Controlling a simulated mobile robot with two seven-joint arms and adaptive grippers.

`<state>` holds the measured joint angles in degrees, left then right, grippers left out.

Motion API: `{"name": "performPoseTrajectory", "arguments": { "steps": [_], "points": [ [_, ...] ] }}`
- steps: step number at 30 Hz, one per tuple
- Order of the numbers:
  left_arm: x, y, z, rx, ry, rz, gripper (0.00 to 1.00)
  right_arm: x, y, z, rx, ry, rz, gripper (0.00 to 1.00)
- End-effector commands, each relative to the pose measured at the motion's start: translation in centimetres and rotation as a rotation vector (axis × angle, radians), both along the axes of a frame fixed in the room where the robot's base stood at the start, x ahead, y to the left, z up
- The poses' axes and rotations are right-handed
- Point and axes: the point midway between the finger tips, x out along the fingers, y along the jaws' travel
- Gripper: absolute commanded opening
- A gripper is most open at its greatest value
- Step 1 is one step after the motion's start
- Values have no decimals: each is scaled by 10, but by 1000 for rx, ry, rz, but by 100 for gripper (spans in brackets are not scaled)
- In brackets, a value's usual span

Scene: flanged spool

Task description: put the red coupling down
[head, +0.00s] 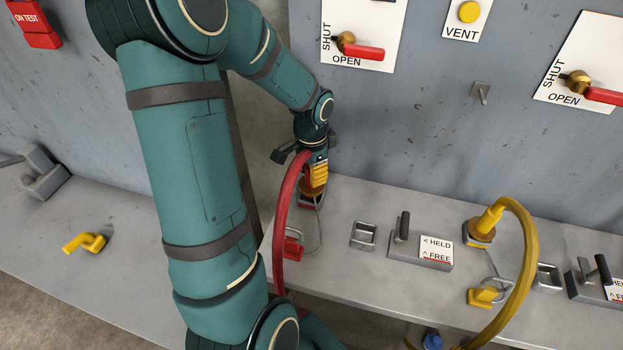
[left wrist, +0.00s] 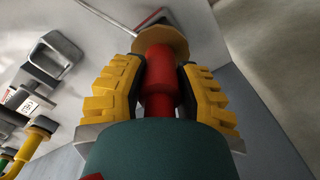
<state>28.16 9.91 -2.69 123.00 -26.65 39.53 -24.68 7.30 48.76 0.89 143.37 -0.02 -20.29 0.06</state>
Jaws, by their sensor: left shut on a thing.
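The red coupling (left wrist: 158,82) is between the two yellow-padded fingers of my left gripper (left wrist: 160,88) in the left wrist view. The fingers are shut on it from both sides. A brass flange (left wrist: 160,41) shows at the coupling's far end; I cannot tell whether they are locked together. In the head view my left gripper (head: 316,172) is above a brass fitting (head: 311,196) on the bench and mostly hides the coupling. The red hose (head: 281,215) arcs down from it to the left. My right gripper is not in view.
A red cap (head: 293,247) hangs by the brass fitting. To the right are a metal bracket (head: 363,236), a lever with a HELD/FREE plate (head: 436,249) and a yellow coupling (head: 482,228) with its hose. The wall panel (head: 420,130) rises close behind.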

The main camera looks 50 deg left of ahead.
Motion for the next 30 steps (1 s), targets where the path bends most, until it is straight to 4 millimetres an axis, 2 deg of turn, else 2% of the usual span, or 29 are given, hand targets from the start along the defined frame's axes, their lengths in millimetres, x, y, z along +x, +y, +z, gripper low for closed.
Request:
{"name": "performPoseTrajectory", "arguments": {
  "steps": [1,4,15,16,18,30],
  "points": [
    [0,0,-10,-1,2,0,0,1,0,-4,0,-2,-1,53],
    [0,0,-21,-1,1,0,0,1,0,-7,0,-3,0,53],
    [0,0,-23,0,0,0,0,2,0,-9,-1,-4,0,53],
    [0,0,-24,-1,1,0,37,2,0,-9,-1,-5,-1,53],
    [0,0,-23,-1,1,0,60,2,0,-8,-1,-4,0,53],
    [0,0,-18,0,0,0,60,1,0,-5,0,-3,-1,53]
  ]
}}
